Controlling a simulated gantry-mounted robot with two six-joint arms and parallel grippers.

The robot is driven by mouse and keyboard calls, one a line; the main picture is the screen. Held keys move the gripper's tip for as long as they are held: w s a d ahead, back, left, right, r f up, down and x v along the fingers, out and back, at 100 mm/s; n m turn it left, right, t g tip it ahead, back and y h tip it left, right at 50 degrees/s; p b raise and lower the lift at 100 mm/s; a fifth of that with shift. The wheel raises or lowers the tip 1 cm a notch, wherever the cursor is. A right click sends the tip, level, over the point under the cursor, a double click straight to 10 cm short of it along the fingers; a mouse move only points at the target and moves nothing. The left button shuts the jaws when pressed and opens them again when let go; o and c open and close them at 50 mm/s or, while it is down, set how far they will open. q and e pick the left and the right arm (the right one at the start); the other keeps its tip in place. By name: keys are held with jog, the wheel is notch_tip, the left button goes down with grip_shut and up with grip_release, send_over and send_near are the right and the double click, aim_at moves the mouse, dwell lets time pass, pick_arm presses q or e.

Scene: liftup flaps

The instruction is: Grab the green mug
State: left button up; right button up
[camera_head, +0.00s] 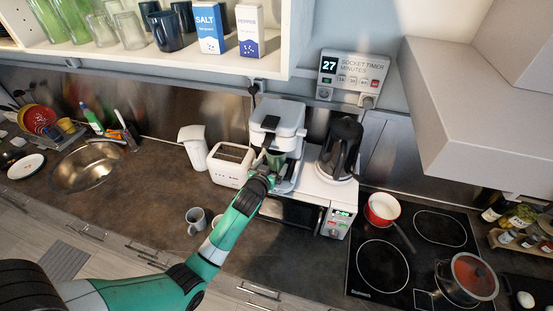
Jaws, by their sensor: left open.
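A dark green shape that looks like the green mug (277,160) is in the bay of the white coffee machine (279,117), partly hidden by my gripper. My left gripper (268,163) reaches in from the lower left to the front of that bay, right at the mug. It is open; the fingers are small and dark here, and I cannot tell whether they touch the mug. My right gripper is not in view.
A white toaster (231,164) stands close left of the machine, and a black kettle (340,150) is on its right. A grey mug (196,219) stands on the counter (150,190). A red pot (382,209) is on the hob. A shelf with glasses hangs above.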

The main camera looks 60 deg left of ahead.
aim_at(274, 162)
pick_arm(q)
jog(key=x, duration=0.4)
jog(key=shift+w+r, duration=0.1)
jog(key=shift+r, duration=0.2)
grip_shut()
jog(key=shift+r, duration=0.15)
jog(key=shift+r, duration=1.7)
jog(key=s+d, duration=1.2)
jog(key=shift+s+d+p, duration=0.3)
jog(key=shift+d+p, duration=0.1)
jog(key=shift+p, duration=0.05)
